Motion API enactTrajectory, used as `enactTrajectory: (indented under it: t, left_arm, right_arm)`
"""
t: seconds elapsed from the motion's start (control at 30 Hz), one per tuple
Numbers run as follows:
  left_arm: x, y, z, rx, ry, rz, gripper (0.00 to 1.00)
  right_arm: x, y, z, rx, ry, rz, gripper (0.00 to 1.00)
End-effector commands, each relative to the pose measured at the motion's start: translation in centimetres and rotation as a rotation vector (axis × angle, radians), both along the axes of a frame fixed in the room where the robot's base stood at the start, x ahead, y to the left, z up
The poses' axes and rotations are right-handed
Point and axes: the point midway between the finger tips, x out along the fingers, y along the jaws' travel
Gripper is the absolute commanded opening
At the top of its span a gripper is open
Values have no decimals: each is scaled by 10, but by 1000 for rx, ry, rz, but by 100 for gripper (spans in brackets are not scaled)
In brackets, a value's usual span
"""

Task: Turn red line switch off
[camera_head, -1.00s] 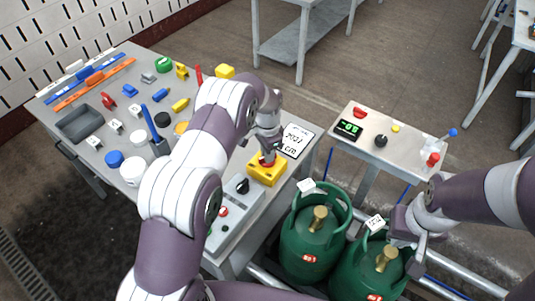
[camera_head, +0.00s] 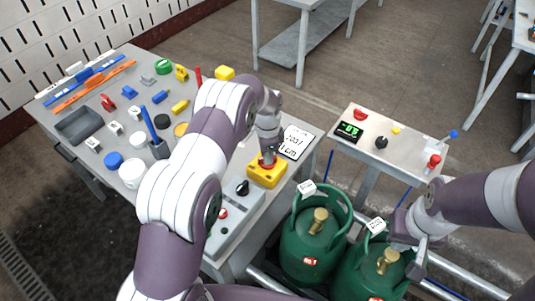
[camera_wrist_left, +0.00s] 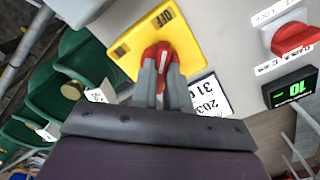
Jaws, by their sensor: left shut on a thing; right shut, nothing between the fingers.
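A yellow switch box (camera_head: 266,175) with a red rotary knob (camera_head: 268,162) sits at the front right corner of the grey table. In the left wrist view the yellow box (camera_wrist_left: 188,40) carries an OFF label, and its red knob (camera_wrist_left: 159,54) is between my fingers. My left gripper (camera_head: 267,153) is shut on this knob from above and partly hides it. My right gripper (camera_head: 417,262) is shut and empty, beside the right-hand green gas cylinder.
Two green cylinders (camera_head: 312,242) stand right of the table. A control panel (camera_head: 410,158) with a green display (camera_head: 349,130), a red knob (camera_head: 360,114) and a joystick lies beyond. A black knob (camera_head: 242,188) is on a grey box left of the yellow box.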

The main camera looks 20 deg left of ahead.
Motion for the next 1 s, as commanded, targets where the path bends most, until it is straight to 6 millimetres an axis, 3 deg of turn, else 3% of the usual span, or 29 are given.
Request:
enactTrajectory:
  t: [0.1, 0.13, 0.2, 0.57, 0.67, 0.83, 0.87, 0.9, 1.0]
  left_arm:
    - [1, 0, 1, 1, -4, -2, 0]
    - [1, 0, 1, 1, -4, -2, 18]
    - [1, 0, 1, 0, -3, -2, 40]
    - [1, 0, 7, 1, -4, 0, 40]
    - [1, 0, 25, 1, -6, 0, 40]
    - [1, 0, 75, 0, -7, -1, 40]
    - [1, 0, 86, 0, -5, -1, 40]
    - [1, 0, 104, 0, -3, -1, 40]
    - [0, 0, 120, 0, -1, -1, 40]
  right_arm:
    - [0, 0, 0, 0, 0, 0, 0]
    - [0, 0, 0, 0, 0, 0, 0]
    - [0, 0, 0, 0, 0, 0, 0]
    - [0, 0, -2, 0, 0, 0, 0]
    - [0, 0, -7, 0, 0, 0, 0]
    - [0, 0, -10, 0, 0, 0, 0]
    - [0, 0, -6, 0, 1, 0, 0]
    - [0, 0, 12, 0, 1, 0, 0]
    - [0, 0, 27, 0, -1, 0, 0]
